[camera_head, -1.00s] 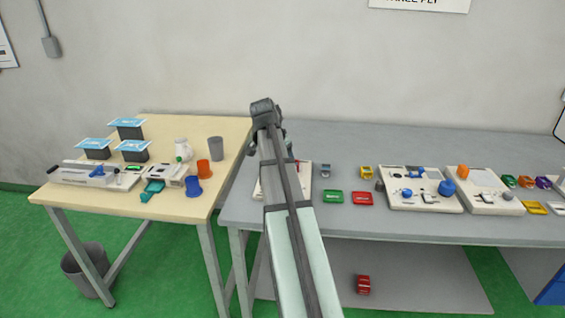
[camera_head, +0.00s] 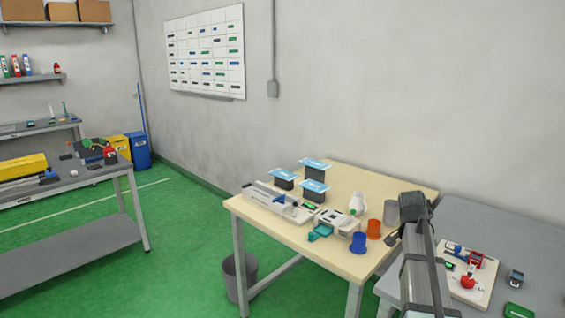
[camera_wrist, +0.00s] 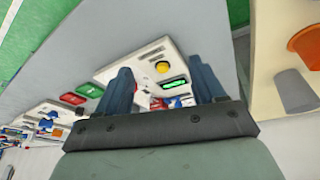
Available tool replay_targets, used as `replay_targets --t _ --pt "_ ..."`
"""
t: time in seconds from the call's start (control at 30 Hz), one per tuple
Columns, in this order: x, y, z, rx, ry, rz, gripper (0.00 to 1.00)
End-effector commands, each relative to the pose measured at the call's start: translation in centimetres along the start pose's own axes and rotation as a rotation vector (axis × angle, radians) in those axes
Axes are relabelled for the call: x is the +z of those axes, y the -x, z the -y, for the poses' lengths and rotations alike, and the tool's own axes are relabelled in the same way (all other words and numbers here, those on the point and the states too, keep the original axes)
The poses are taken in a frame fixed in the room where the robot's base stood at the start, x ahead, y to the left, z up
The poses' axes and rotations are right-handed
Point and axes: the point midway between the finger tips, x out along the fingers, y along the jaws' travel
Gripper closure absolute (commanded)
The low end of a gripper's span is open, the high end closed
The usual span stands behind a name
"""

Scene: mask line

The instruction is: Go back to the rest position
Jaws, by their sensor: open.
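My gripper shows in the wrist view (camera_wrist: 164,88) with its two dark blue fingers spread apart and nothing held between them. Beyond the fingers is a white station board (camera_wrist: 148,58) with a yellow button, a lit green display and red and blue parts. The gripper appears above and apart from it. In the head view my arm rises at the lower right, by the gap between the two tables, and mostly hides the gripper. The board (camera_head: 484,286) shows there just right of my arm, on the grey table.
The beige table (camera_head: 350,180) holds a white machine (camera_head: 277,203), an orange cup (camera_head: 374,229), a blue cup (camera_head: 357,243), a grey cup (camera_head: 390,212) and black boxes with light blue tops. A grey bin (camera_head: 239,275) stands below. Green floor is open at left before another bench (camera_head: 70,190).

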Motion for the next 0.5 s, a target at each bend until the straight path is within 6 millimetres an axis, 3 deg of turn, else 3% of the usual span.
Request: replay_targets --t 0.03,0.2,0.5 --pt "2.2 -0.4 1.6 -0.001 0.042 0.008 0.31" --pt "8.9 -1.5 6.0 -0.005 0.172 0.031 0.31" --pt "19.7 -3.3 10.8 -0.002 0.369 0.064 0.31"
